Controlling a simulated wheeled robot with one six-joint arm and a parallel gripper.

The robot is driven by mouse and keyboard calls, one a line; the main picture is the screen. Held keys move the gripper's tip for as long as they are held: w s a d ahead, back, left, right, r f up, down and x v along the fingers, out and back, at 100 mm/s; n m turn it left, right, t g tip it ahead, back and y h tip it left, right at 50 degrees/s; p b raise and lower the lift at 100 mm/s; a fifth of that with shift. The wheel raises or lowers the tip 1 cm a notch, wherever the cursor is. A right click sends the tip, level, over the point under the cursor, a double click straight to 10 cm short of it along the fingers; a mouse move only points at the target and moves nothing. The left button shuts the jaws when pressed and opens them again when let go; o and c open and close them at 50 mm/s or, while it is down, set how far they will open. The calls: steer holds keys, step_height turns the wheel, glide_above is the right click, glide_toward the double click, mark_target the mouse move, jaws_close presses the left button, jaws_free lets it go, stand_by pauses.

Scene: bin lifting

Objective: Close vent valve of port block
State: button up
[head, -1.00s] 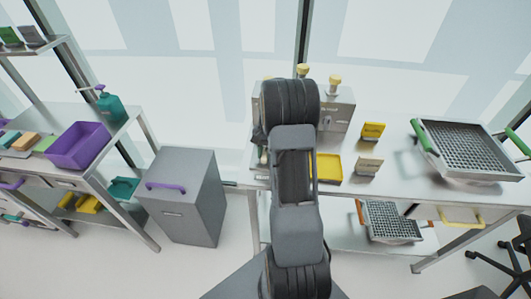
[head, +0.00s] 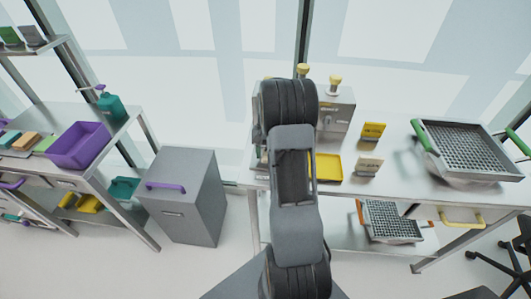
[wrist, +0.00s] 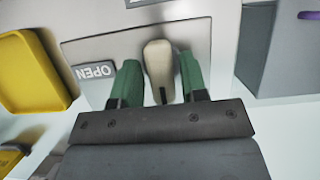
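In the wrist view, my gripper (wrist: 158,88) has two green fingers, spread apart. A beige lever handle (wrist: 158,62) stands between them, with a narrow gap on the right; I cannot tell whether the left finger touches it. The lever sits on a grey plate (wrist: 193,36) with an upside-down "OPEN" label (wrist: 96,71) to its left. In the head view, the metal port block (head: 338,118) with yellow knobs (head: 335,80) stands on the bench, partly behind my arm. My gripper and the lever are hidden there.
A yellow tray (head: 328,168) and two small signs (head: 373,131) are right of my arm on the bench. A mesh basket with green handles (head: 470,150) is further right. A grey bin with a purple handle (head: 195,205) stands on the floor at left.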

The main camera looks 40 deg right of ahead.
steer(key=shift+o, duration=0.9)
steer(key=b+v, duration=0.1)
steer(key=v, duration=1.2)
steer(key=shift+d+r, duration=0.2)
steer(key=shift+r, duration=0.1)
steer(key=shift+w, duration=0.25)
step_height(320, 180, down, 4)
steer(key=s+a+r+n+t+h, duration=0.1)
steer(key=s+a+r+n+t, duration=0.2)
steer(key=s+a, duration=0.5)
steer(key=s+a+r+n+t+h, duration=0.2)
steer(key=s+a, duration=0.6)
steer(key=a, duration=0.8)
steer(key=shift+s+r+n+t, duration=0.3)
steer(key=shift+r+n+t, duration=0.1)
steer(key=shift+n+t, duration=1.1)
